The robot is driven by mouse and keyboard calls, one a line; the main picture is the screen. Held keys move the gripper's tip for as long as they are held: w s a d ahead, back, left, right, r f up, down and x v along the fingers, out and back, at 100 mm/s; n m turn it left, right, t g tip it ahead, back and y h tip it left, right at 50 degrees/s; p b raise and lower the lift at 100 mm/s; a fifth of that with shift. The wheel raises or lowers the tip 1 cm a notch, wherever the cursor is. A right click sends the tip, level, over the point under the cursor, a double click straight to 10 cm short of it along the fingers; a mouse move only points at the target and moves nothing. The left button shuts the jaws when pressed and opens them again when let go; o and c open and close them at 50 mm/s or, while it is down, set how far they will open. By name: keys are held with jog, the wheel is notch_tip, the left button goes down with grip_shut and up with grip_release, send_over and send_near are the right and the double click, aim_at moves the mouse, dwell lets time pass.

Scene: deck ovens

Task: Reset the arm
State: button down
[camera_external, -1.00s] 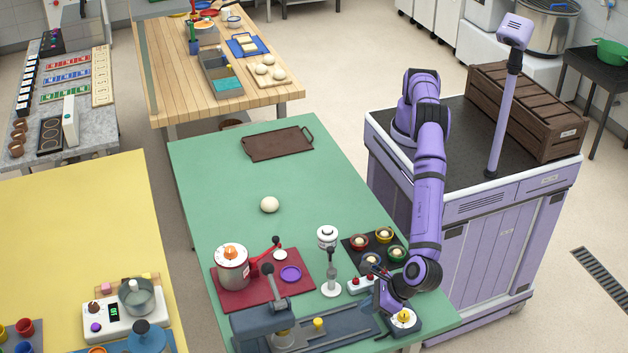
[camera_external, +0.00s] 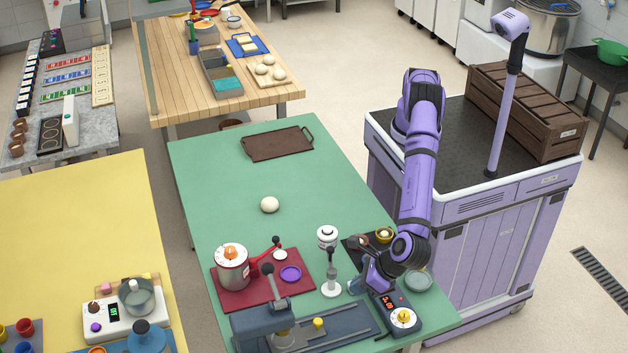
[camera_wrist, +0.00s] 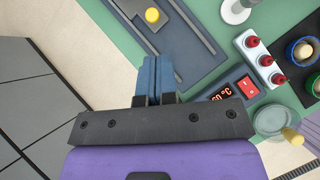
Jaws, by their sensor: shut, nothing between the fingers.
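My arm reaches from the lilac cart over the front right of the green table (camera_external: 215,165). The timer's red display (camera_wrist: 222,95) shows just right of the fingers there. In the external view my forearm and wrist hide part of the dark tray with bowls.
A red mat (camera_external: 245,298) holds a pot. A dough ball (camera_external: 269,205) lies mid-table, with clear table around it.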

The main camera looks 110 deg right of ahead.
jog(key=w+d+r+m+g, duration=0.1)
jog(key=w+d+r+m, duration=0.25)
jog(key=d+r, duration=0.6)
jog(key=w+d+r+m+g, duration=0.15)
jog(key=d+r+m, duration=0.25)
jog(key=d+r, duration=0.55)
jog(key=s+d+r+m+y, duration=0.1)
jog(key=s+d+r+m, duration=0.15)
jog(key=d+r, duration=0.55)
jog(key=s+d+r+m+y, duration=0.1)
jog(key=s+d+r+m, duration=0.2)
jog(key=d, duration=0.9)
jog(key=s+d+r+m, duration=0.3)
jog(key=s+d+m, duration=0.1)
jog(key=s+d, duration=0.4)
jog(key=s+d+r+m, duration=0.2)
jog(key=s+d+m, duration=0.3)
jog(key=d, duration=0.4)
jog(key=s+d+f+m+y, duration=0.1)
jog(key=s+d+f+m, duration=0.1)
jog(key=s, duration=0.7)
jog(key=s+d+f+m, duration=0.3)
jog(key=s+d+m, duration=0.2)
jog(key=s, duration=0.5)
jog(key=shift+d+f+t+y, duration=0.15)
jog(key=shift+d+t+y, duration=0.1)
jog(key=shift+t+y, duration=0.2)
